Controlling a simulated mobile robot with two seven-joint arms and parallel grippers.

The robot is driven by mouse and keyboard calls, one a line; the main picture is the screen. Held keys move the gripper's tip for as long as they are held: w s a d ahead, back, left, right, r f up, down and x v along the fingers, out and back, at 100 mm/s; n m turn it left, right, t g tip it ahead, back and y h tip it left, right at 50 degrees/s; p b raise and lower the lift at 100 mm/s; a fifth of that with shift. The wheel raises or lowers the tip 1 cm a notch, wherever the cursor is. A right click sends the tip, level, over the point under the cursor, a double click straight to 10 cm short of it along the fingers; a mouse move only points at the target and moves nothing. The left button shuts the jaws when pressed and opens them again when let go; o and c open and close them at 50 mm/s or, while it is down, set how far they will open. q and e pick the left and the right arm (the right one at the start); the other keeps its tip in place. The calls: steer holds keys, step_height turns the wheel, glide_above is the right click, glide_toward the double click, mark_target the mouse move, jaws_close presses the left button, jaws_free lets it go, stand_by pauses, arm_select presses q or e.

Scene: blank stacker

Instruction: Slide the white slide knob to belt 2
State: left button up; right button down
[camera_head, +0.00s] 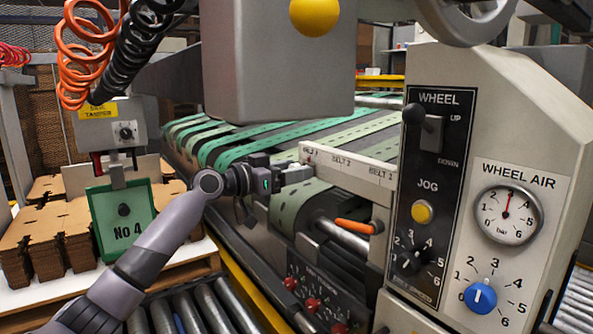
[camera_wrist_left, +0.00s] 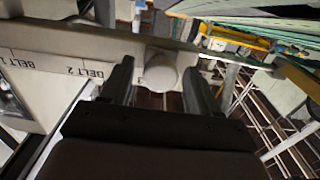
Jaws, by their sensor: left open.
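The white slide knob (camera_wrist_left: 160,73) is a round pale knob in the left wrist view. My left gripper (camera_wrist_left: 158,80) is open, with one finger on each side of the knob and gaps showing. In the head view my left gripper (camera_head: 293,174) is at the left end of the belt scale plate (camera_head: 350,172), beside a partly covered belt label. The knob cannot be made out there. My right gripper is not in view.
A control panel (camera_head: 430,180) with WHEEL and JOG controls stands on the right. A grey box with a yellow button (camera_head: 315,14) hangs above the gripper. An orange handle (camera_head: 355,226) sticks out below the scale plate. Green belts (camera_head: 260,140) run behind.

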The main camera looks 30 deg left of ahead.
arm_select(q)
steer(key=shift+w+d, duration=0.25)
steer(key=shift+w, duration=0.3)
jaws_close()
